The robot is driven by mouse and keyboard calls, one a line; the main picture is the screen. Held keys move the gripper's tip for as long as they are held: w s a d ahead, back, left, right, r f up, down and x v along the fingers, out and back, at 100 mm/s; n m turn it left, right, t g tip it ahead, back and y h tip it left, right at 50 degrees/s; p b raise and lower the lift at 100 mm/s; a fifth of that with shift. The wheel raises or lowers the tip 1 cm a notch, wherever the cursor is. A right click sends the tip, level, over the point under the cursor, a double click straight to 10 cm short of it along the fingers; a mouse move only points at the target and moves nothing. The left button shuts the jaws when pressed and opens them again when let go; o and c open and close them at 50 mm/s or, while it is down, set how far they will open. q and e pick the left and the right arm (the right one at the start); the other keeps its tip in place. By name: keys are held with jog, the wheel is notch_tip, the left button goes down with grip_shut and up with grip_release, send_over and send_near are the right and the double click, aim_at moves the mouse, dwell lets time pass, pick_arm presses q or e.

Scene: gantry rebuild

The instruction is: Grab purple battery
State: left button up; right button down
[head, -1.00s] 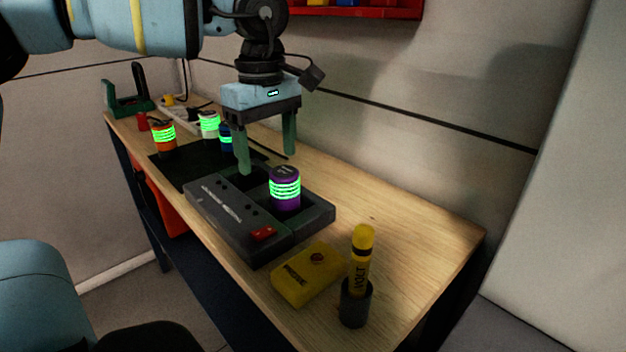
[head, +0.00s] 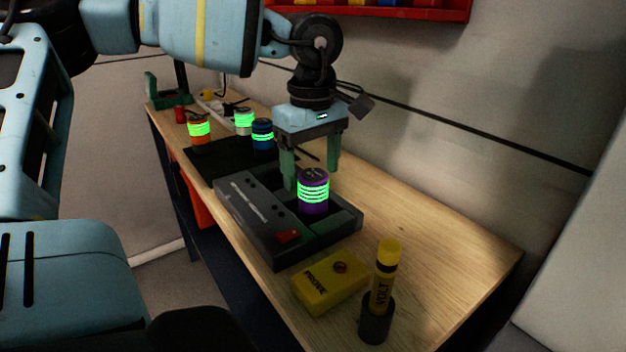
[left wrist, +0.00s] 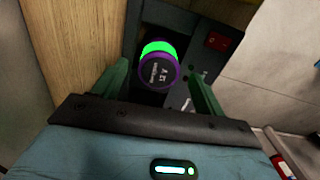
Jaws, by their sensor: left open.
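The purple battery (head: 313,190), with glowing green bands, stands upright in a slot of the dark grey charger (head: 268,229) on the workbench. My left gripper (head: 311,184) is open and empty, fingers pointing down, close behind the battery in the head view. In the left wrist view the battery (left wrist: 160,67) shows its dark labelled top between and beyond the two green fingers of the gripper (left wrist: 160,78). I see no contact between fingers and battery. My right gripper is not in view.
Orange (head: 199,132), white (head: 243,122) and blue (head: 262,134) batteries stand on a black mat (head: 215,158) farther back. A yellow probe box (head: 329,281) and a yellow volt tester in a holder (head: 375,322) stand in front. The bench's right side is clear.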

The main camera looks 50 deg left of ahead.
aim_at(313, 197)
pick_arm(q)
jog(key=shift+w+f, duration=0.1)
jog(key=shift+f, duration=1.85)
jog(key=shift+c, duration=0.4)
jog(key=c, duration=1.2)
